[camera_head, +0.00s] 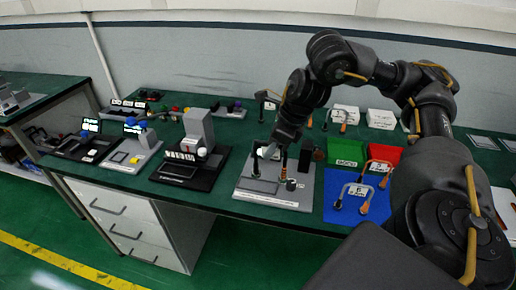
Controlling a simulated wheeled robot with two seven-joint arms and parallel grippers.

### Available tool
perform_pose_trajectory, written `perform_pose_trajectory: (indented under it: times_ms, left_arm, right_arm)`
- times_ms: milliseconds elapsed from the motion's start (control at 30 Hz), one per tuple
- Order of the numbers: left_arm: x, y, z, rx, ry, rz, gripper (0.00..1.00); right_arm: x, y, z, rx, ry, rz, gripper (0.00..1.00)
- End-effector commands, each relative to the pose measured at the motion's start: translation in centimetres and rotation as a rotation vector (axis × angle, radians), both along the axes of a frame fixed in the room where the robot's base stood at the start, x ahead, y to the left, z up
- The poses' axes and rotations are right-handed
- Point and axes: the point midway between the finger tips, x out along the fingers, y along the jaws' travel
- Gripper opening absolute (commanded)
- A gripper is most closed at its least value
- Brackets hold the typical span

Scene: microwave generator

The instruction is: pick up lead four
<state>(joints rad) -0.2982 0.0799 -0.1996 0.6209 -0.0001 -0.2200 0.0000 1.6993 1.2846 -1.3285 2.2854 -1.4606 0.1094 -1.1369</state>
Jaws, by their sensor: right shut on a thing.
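My right gripper (274,146) reaches down from the right over a light grey board (247,184). It is shut on what looks like a lead with a white tag (267,153); the gripper covers part of it, and its number is not readable. I cannot tell whether its ends touch the board's sockets. Further leads stand at the back, one (341,116) on the right and one (265,98) left of my arm. My left gripper is not in view.
A green bin (345,151) and a red bin (386,153) stand behind the blue mat. White labelled boxes (381,118) stand at the back. A grey instrument (199,127) on a black base is left of the board. The green bench top (230,205) has a narrow clear front strip.

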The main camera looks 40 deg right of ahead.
Motion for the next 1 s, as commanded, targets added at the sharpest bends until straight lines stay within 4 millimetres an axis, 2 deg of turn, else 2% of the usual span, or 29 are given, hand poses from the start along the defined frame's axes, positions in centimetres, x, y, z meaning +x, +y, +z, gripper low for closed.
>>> perform_pose_trajectory:
  times_ms: [33,133,200,400,800,867,1000]
  left_arm:
    - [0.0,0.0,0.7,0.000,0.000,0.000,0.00]
    - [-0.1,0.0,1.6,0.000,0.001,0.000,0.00]
    - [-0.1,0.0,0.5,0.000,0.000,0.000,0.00]
    - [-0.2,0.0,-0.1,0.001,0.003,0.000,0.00]
    - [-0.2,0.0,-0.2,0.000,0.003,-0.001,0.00]
    - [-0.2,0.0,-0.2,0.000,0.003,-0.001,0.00]
    - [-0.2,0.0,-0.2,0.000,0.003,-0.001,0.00]
  right_arm:
    - [-1.5,0.1,1.1,-0.003,-0.006,0.004,0.00]
    - [-4.3,0.5,2.3,-0.003,-0.005,0.002,0.00]
    - [-4.5,0.6,1.9,-0.001,-0.007,0.000,0.00]
    - [-5.6,0.7,2.3,-0.001,-0.003,0.000,0.00]
    - [-6.0,0.9,2.6,0.002,0.000,0.017,0.00]
    - [-5.8,1.3,2.4,0.000,0.003,0.058,0.00]
    - [-4.4,3.4,1.4,0.001,0.007,0.288,0.00]
